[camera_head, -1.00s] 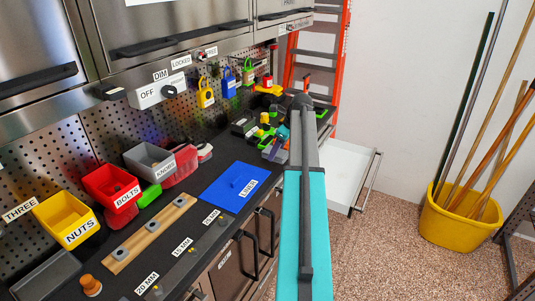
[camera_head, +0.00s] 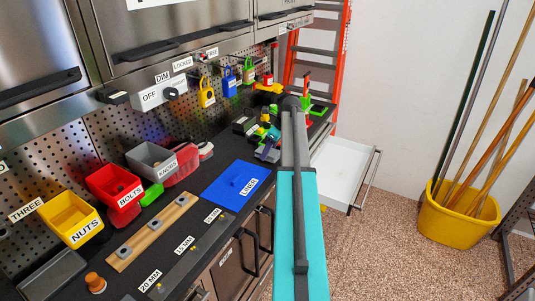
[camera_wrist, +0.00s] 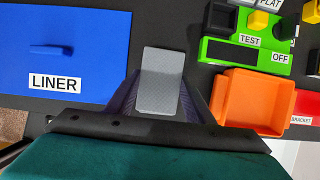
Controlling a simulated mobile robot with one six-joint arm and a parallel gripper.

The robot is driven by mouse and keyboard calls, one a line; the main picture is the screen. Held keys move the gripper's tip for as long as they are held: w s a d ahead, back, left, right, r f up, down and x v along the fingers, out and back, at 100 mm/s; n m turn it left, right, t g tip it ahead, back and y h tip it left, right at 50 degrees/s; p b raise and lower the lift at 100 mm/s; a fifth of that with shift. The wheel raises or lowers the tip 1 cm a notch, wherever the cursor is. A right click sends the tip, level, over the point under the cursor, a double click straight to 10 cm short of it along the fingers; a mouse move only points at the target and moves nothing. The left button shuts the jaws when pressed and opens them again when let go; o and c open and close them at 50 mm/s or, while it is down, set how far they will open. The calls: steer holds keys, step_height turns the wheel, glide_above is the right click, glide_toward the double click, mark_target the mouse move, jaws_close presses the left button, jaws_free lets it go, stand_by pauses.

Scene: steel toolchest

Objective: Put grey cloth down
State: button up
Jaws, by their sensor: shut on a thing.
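My gripper (camera_wrist: 160,98) has dark fingers on both sides of the grey cloth (camera_wrist: 161,72), which looks like a small flat grey rectangle in the wrist view. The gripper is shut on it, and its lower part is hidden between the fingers. The cloth appears over the dark worktop, between the blue LINER panel (camera_wrist: 70,25) and an orange tray (camera_wrist: 222,98). Its height above the worktop is unclear. In the head view my gripper (camera_head: 267,153) is small, over the far part of the bench, and the cloth cannot be made out.
A green TEST unit (camera_wrist: 225,55) stands behind the orange tray. Yellow NUTS (camera_head: 58,215), red BOLTS (camera_head: 110,182) and grey KNOBS (camera_head: 143,158) bins line the bench back. A white drawer (camera_head: 340,170) stands open at right. Dark worktop shows around the gripper.

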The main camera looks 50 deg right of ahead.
steer(key=shift+f, duration=0.8)
steer(key=shift+f, duration=0.15)
steer(key=o, duration=1)
steer(key=shift+c, duration=0.2)
steer(key=b+v, duration=0.2)
steer(key=v, duration=1)
steer(key=shift+b, duration=0.3)
